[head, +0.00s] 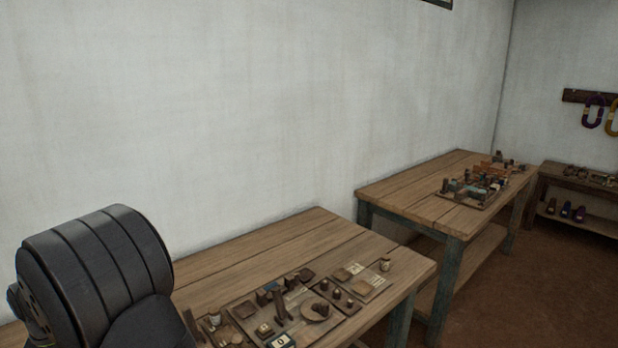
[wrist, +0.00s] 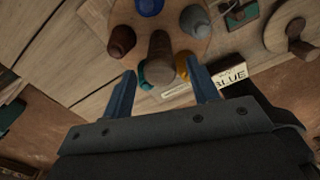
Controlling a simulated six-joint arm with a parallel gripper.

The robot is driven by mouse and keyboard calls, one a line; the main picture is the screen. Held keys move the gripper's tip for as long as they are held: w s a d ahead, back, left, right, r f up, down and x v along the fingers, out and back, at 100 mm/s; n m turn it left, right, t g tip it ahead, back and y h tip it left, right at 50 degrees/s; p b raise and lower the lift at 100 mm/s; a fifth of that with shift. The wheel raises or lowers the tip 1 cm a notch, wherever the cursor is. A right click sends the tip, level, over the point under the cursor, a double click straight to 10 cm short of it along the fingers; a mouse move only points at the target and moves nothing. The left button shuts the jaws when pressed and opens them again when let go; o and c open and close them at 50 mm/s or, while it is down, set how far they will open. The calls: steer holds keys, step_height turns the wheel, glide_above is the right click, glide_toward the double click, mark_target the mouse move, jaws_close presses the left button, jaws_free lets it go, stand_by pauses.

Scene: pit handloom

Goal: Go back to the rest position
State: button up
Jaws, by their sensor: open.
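My gripper (wrist: 162,92) shows in the wrist view with its two blue fingers spread apart. It is open, and I see nothing clamped between the fingers. Beyond the fingertips is a round wooden board (wrist: 185,42) with a brown upright peg (wrist: 160,58) in its middle and several small coloured pieces around it. The gap between fingers and pieces is hard to judge. In the head view a dark, rounded part of my arm fills the lower left, and my gripper is not seen there.
A near wooden table (head: 290,243) carries trays of small parts. A second table (head: 420,192) behind it holds another loaded tray (head: 468,203). A low shelf (head: 590,222) stands at the right wall. A label reading BLUE (wrist: 230,76) lies by the right finger. Brown floor (head: 500,300) is clear at lower right.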

step_height(320, 180, up, 18)
step_height(320, 180, down, 18)
steer(key=shift+r, duration=0.25)
steer(key=shift+f, duration=0.35)
steer(key=m, duration=0.3)
steer(key=shift+r+m, duration=0.1)
steer(key=shift+m, duration=0.2)
steer(key=m, duration=0.3)
steer(key=shift+m, duration=0.4)
steer(key=m, duration=0.7)
